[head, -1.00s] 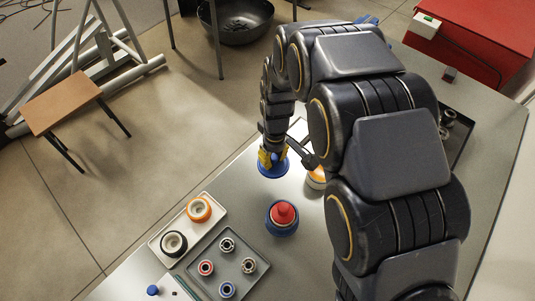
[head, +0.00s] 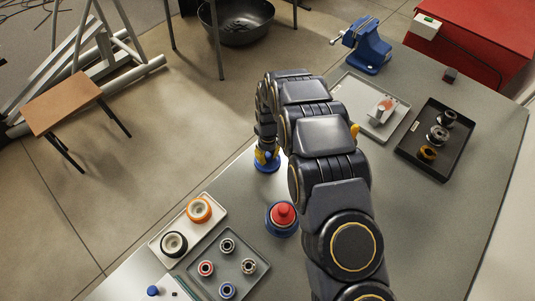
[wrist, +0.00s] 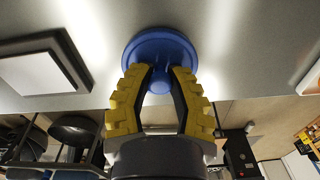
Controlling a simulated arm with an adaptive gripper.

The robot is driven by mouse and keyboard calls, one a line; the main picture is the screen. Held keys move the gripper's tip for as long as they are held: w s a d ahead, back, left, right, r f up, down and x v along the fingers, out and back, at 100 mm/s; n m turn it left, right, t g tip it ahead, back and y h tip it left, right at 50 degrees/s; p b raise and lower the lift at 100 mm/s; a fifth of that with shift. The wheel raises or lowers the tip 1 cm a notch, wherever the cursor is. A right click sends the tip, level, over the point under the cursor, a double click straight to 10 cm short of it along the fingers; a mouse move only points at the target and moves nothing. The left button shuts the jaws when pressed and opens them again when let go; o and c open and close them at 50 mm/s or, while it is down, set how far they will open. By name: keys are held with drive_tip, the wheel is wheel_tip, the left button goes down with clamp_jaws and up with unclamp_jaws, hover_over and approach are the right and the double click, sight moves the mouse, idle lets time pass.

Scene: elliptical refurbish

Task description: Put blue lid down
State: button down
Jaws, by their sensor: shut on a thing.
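The blue lid (head: 265,167) is a round disc with a central knob, near the table's left edge in the head view. My gripper (head: 266,155) has yellow fingers and is shut on the lid's knob from above. In the wrist view the fingertips (wrist: 160,78) close around the knob of the lid (wrist: 160,48), and the disc lies close against the grey table surface. I cannot tell whether it touches the table.
A blue base with a red top (head: 283,216) stands just in front of the lid. A white tray (head: 358,92), a black tray (head: 405,151) and a blue vise (head: 368,50) are at the back right. A grey parts tray (head: 235,245) and a white tray (head: 158,242) are at front left.

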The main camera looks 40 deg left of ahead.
drive_tip(key=c, duration=1)
unclamp_jaws()
drive_tip(key=shift+f, duration=0.1)
drive_tip(key=shift+c, duration=0.2)
